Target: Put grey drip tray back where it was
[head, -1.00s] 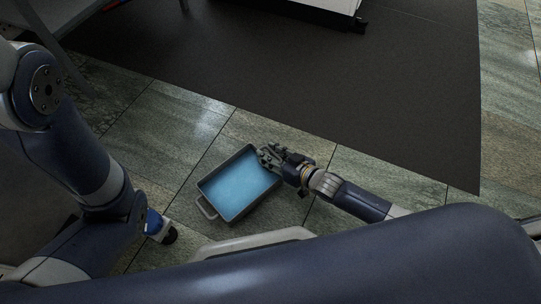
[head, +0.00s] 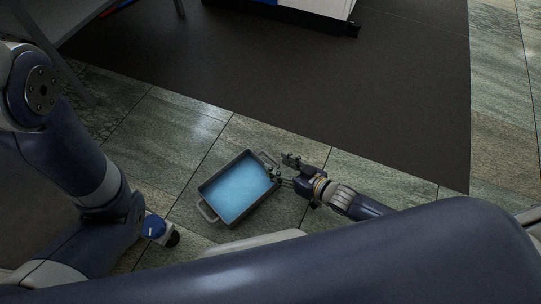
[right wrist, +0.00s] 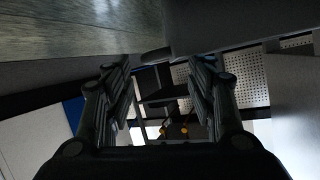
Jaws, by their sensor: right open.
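The grey drip tray (head: 256,206) lies on the tiled floor in the head view, with a light blue surface inside. It has a handle at each short end: the near one sticks out at lower left, the far one at upper right. My right gripper (head: 280,169) is open beside the far handle, its fingers close to the tray's right end. I cannot tell whether they touch it. In the right wrist view the open fingers (right wrist: 160,85) have nothing between them, and a dark grey wall, apparently the tray, shows above. My left arm is at the left; its gripper is not seen.
A dark mat (head: 330,95) covers the floor beyond the tray. A white and black machine base (head: 300,10) stands on it at the top. Grey metal legs of a stand (head: 65,65) are at upper left. Bare tiles surround the tray.

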